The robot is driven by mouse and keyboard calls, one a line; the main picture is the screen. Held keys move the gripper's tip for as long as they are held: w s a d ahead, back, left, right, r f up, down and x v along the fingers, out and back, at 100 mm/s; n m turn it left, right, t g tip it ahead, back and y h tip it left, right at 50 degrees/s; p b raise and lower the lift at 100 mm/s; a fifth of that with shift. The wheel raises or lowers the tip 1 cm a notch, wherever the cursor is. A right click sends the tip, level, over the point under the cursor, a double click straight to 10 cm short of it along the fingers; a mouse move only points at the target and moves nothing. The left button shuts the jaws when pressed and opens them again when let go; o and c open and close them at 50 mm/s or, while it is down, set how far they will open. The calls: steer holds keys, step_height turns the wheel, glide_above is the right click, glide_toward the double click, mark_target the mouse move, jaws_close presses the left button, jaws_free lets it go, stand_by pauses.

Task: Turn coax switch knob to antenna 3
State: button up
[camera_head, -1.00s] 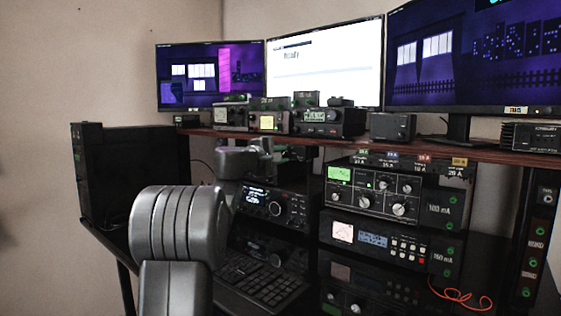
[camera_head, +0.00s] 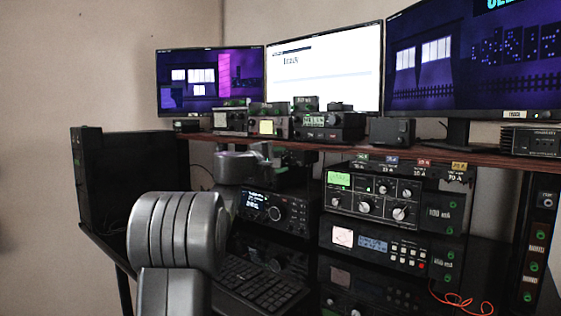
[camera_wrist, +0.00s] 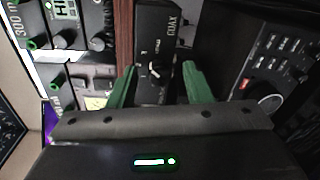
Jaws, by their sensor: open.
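The coax switch is a black box (camera_wrist: 157,25) marked COAX in the wrist view, turned sideways in the picture. Its small dark knob (camera_wrist: 155,68) has a white pointer mark and shows on the box's face. My gripper (camera_wrist: 159,67) is open, with one green finger on each side of the knob in the picture. I see no finger pressing on the knob, and I cannot tell how deep the fingers reach around it. In the head view my arm reaches to just below the shelf, and the coax switch is hard to make out there.
A wooden shelf (camera_head: 345,146) carries small radios and monitors above my arm. A radio with a display (camera_head: 275,211) sits below it, beside a tuner (camera_head: 372,191) with several knobs. A keyboard (camera_head: 262,284) lies on the dark desk. A black tower (camera_head: 128,180) stands left.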

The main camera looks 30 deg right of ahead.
steer(key=v, duration=1.3)
steer(key=shift+s+a, duration=0.2)
steer(key=shift+a, duration=0.05)
steer(key=x, duration=1.3)
steer(key=shift+w+d, duration=0.25)
steer(key=shift+d, duration=0.1)
steer(key=shift+a, duration=0.1)
